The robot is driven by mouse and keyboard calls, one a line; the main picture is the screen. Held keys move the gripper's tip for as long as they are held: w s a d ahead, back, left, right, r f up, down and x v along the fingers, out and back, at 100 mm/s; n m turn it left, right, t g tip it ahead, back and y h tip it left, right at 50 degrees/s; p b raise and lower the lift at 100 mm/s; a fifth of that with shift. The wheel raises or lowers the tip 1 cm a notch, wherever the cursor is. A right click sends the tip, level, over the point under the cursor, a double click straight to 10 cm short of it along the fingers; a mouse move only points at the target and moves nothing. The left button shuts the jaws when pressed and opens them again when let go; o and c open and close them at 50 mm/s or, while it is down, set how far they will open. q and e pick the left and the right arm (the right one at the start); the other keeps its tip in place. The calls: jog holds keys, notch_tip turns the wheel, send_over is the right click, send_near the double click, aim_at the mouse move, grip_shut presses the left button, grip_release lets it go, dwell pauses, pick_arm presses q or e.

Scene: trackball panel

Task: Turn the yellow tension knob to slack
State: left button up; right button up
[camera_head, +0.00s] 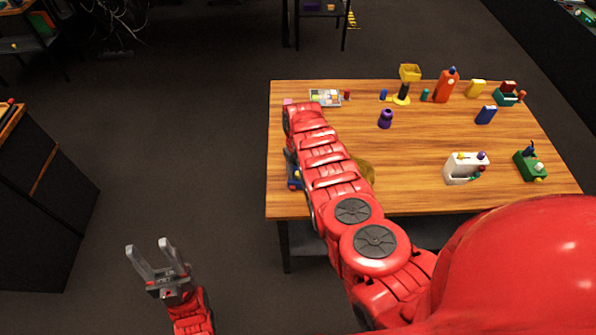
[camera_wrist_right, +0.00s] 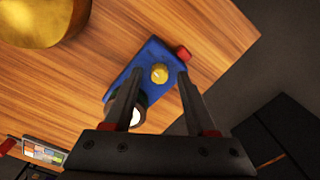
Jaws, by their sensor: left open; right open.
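The blue trackball panel (camera_wrist_right: 126,78) lies on the wooden table in the right wrist view, with a round yellow tension knob (camera_wrist_right: 159,74) on its top. A white ball (camera_wrist_right: 137,115) in a dark ring sits near one end, partly hidden by a finger. My right gripper (camera_wrist_right: 160,75) is open, its fingers appearing on either side of the knob; contact cannot be told. In the head view, my right arm hides most of the panel (camera_head: 293,178) at the table's left edge. My left gripper (camera_head: 148,249) is open and empty, away from the table.
A gold bowl (camera_wrist_right: 40,18) stands near the panel, and a red block (camera_wrist_right: 183,52) shows at its corner. A tray of coloured pieces (camera_head: 325,98) is at the back left. A white device (camera_head: 458,168) and several small objects occupy the table's right side.

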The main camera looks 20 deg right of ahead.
jog(key=shift+f, duration=0.1)
grip_shut()
dwell(0.3)
